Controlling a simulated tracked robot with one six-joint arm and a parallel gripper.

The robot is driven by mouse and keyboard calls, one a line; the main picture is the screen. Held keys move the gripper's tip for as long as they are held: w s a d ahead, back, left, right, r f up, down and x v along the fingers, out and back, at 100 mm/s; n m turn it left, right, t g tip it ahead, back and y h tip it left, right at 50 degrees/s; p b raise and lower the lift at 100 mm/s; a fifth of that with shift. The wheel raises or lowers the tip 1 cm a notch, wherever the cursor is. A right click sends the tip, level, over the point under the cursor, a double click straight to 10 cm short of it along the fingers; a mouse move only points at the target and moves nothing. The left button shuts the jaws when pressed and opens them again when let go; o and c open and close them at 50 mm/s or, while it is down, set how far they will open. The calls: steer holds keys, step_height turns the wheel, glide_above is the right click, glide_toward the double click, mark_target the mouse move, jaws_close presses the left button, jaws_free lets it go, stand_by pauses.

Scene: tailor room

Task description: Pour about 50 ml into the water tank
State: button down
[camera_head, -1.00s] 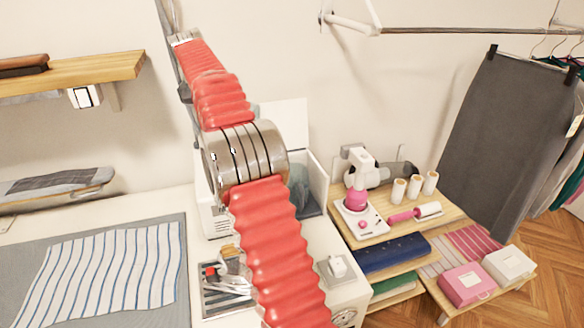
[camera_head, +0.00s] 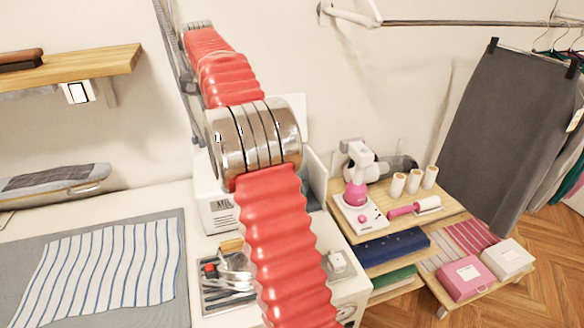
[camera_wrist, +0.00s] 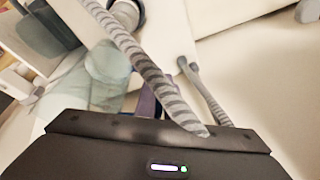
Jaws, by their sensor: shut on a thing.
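In the wrist view my gripper (camera_wrist: 140,40) shows as two grey striped fingers reaching up from its dark body. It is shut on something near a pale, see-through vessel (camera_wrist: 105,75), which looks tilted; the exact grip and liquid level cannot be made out. Another pale see-through shape (camera_wrist: 40,35) lies to its left; I cannot tell whether it is the water tank. In the head view a white appliance (camera_head: 217,212) stands on the counter, partly behind my red arm. A grey see-through wall (camera_head: 317,180) shows to the arm's right. My gripper is hidden there.
A tool tray (camera_head: 212,302) lies on the counter beside a striped cloth (camera_head: 100,275). A wooden side table (camera_head: 440,222) at the right holds a pink-and-white machine (camera_head: 357,205), spools and a lint roller. A wooden shelf (camera_head: 95,63) juts out at upper left.

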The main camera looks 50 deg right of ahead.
steer(key=s+d+r+t+y, duration=0.1)
steer(key=s+r+t, duration=0.1)
steer(key=s+t, duration=0.1)
steer(key=s+d+r+m+t+y, duration=0.1)
steer(key=shift+s+d+r+t+y, duration=0.1)
steer(key=shift+s+d+t+y, duration=0.1)
steer(key=shift+d+t+y, duration=0.15)
steer(key=shift+s+d+r+m+t+y+p, duration=0.15)
steer(key=shift+s+d+r+t+y+p, duration=0.25)
steer(key=shift+t, duration=0.35)
steer(key=shift+s+d+r+m+t+y+p, duration=0.15)
steer(key=shift+s+t+y, duration=0.1)
steer(key=shift+s+t, duration=0.4)
steer(key=shift+s+d+r+m+t+y+p, duration=0.1)
steer(key=shift+s+d+r+t+y+p, duration=0.15)
steer(key=shift+t, duration=0.6)
steer(key=shift+s, duration=0.1)
steer(key=shift+s+d+r+m+t+y+p, duration=0.15)
steer(key=shift+s+d+t+y+p, duration=0.1)
steer(key=shift+s+t, duration=0.15)
steer(key=shift+s+d+f+m+t+y+p, duration=0.1)
steer(key=shift+s+d+m+t+y+p, duration=0.1)
steer(key=shift+s+t+p, duration=0.15)
steer(key=shift+s+d+r+t, duration=0.1)
steer(key=shift+s+r+t, duration=0.05)
steer(key=shift+t, duration=0.1)
